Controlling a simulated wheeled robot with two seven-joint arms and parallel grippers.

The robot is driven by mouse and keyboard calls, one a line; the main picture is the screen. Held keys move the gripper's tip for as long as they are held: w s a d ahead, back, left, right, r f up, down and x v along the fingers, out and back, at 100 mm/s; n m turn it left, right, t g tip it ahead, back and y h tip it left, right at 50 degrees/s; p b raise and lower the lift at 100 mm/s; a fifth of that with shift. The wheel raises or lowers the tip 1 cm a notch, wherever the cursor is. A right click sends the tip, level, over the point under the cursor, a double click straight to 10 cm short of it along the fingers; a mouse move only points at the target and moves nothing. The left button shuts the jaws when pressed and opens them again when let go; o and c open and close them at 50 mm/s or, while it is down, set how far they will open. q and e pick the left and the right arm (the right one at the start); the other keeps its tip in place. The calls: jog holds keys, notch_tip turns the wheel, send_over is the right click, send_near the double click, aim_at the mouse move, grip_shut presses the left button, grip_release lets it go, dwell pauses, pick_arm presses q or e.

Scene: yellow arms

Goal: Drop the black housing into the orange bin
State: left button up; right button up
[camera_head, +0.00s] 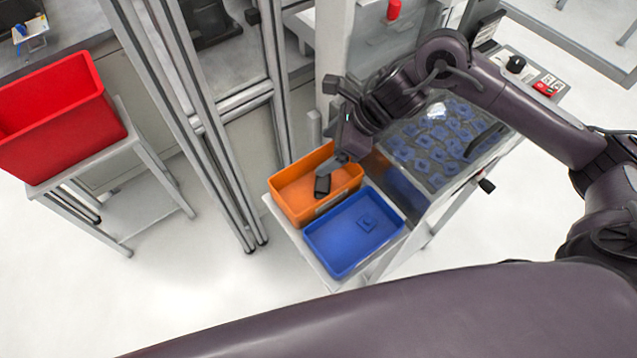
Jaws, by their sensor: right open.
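The orange bin (292,208) stands on a small stand near the middle of the view. My right gripper (327,178) is open and reaches down over the orange bin from the upper right. A small dark block shape (322,187) shows at its fingertips, inside the bin's outline. I cannot tell whether this is the black housing or a dark fingertip, nor whether it touches the bin floor. No other black housing shows clearly. The gripper and wrist hide the bin's far right corner. My left gripper is out of view.
A blue bin (330,262) with a blue piece (367,223) adjoins the orange bin. A tray of several blue parts (432,150) lies to the right. A red bin (55,110) stands on a table at left. Metal posts (205,140) rise between.

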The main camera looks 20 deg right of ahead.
jog(key=v, duration=0.5)
jog(key=shift+r+b, duration=0.2)
jog(key=shift+b, duration=0.2)
